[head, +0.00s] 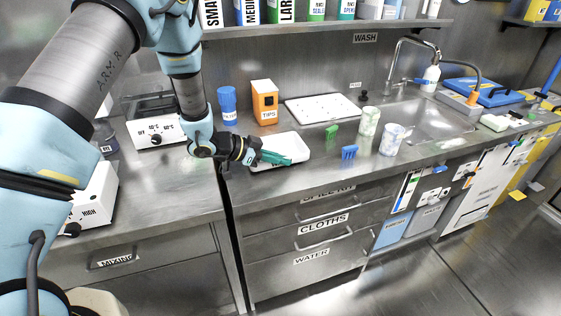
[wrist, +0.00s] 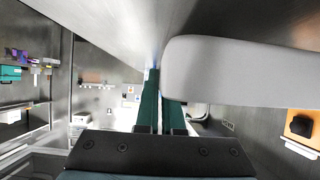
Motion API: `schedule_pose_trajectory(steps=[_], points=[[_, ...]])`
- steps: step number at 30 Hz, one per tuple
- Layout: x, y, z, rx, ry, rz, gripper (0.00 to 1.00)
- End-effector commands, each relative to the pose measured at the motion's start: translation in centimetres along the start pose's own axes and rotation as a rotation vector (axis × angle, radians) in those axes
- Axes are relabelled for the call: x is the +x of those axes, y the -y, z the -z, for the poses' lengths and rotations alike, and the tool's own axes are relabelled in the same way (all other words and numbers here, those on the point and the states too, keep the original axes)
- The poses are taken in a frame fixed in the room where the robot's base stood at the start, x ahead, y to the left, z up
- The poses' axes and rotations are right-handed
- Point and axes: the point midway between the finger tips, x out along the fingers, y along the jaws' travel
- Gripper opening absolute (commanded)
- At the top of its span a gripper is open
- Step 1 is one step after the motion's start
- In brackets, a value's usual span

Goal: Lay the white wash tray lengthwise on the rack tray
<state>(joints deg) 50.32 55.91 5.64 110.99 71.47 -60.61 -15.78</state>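The white wash tray (head: 296,139) lies on the steel counter near its front edge, left of the middle in the head view. It also shows large and pale in the wrist view (wrist: 240,72). My gripper (head: 280,158) is at the tray's front left side, its green fingers low over the tray. In the wrist view my gripper's fingers (wrist: 162,105) are close together with a narrow gap, and the tray hides the far part of the right finger. I cannot tell whether the rim is pinched. The white rack tray (head: 322,108) lies flat behind, towards the sink.
A blue cup (head: 228,106) and an orange tips box (head: 264,101) stand behind the tray. A green item (head: 331,131), a blue brush (head: 349,152) and two patterned cups (head: 391,139) stand to the right. The sink (head: 432,122) is beyond; a shelf hangs above.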

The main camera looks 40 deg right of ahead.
Motion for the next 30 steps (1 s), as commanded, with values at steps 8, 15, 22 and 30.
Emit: schedule_pose_trajectory(steps=[8,15,22,30], points=[[0.7,0.0,-1.3,0.002,-0.002,0.001,0.0],[0.9,0.0,-1.6,0.001,-0.001,0.001,0.0],[0.8,0.0,-1.6,0.001,-0.001,0.001,0.27],[0.8,0.0,-1.6,0.0,-0.001,0.0,0.34]])
